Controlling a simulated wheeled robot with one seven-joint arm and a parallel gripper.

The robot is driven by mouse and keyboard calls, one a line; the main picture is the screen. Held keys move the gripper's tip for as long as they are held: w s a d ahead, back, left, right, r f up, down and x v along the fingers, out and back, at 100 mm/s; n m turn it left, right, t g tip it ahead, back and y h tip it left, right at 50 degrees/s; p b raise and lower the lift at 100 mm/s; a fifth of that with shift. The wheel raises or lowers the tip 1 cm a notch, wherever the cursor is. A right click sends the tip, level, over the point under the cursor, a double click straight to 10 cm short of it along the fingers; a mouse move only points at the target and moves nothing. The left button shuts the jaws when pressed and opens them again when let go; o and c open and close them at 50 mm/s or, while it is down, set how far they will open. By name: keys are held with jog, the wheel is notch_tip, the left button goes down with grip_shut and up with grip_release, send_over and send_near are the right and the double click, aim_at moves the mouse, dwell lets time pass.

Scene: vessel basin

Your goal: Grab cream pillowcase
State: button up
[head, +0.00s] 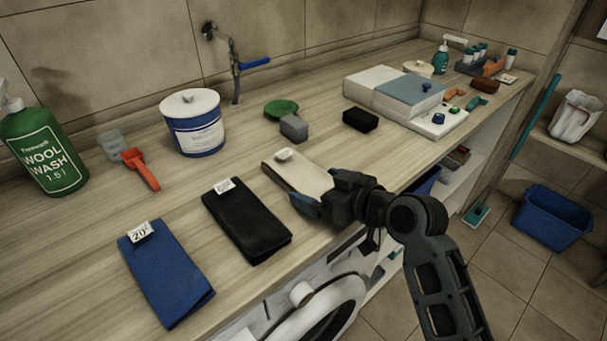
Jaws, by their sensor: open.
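The cream pillowcase (304,172) lies folded flat on the wooden counter, right of the black folded cloth. A small pale tag or lump (284,155) sits on its far end. My gripper (322,194) is at the pillowcase's near right end, with the arm reaching in from the lower right. The jaws are open; one dark finger with blue on it shows along the near left side. The gripper hides part of the pillowcase's near end, and I cannot tell whether the fingers touch it.
A black folded cloth (247,222) and a blue one (165,273) lie left. Behind are a grey block (294,128), green dish (281,108), black block (360,119) and white-blue tub (194,125). A washing machine (325,302) stands below the counter's front edge.

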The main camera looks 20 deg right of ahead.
jog(key=shift+c, duration=0.5)
jog(key=c, duration=0.8)
jog(key=shift+r, duration=0.15)
